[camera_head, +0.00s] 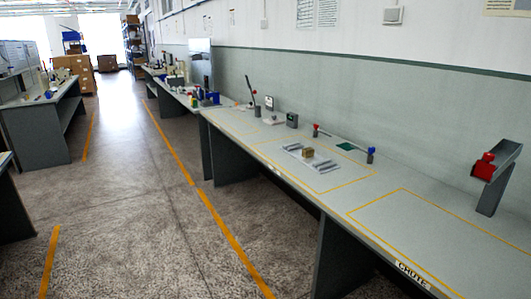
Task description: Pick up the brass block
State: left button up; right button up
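A small brass-brown block (308,153) sits on or just beside a light grey metal fixture with rails (312,163). The fixture lies inside a yellow-outlined area of the long grey bench (365,183) on the right. The block looks upright, but it is small and I cannot tell exactly what it rests on. Neither of my grippers shows in the head view.
A lever device (253,97), a dark box (292,120) and a bar with red and blue ends (342,141) stand behind the fixture. A chute with a red part (494,170) is at right. A yellow-outlined bench area (430,230) is empty. The floor aisle (130,210) is clear.

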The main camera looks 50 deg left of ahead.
aim_at(308, 152)
jog(key=u, duration=1.15)
jog(key=z, duration=0.2)
jog(key=i+j+z, duration=0.2)
jog(key=z, duration=0.15)
jog(key=i+j+z, duration=0.15)
jog(key=j+z, duration=0.2)
jog(key=i+j+z, duration=0.1)
jog(key=j+z, duration=0.2)
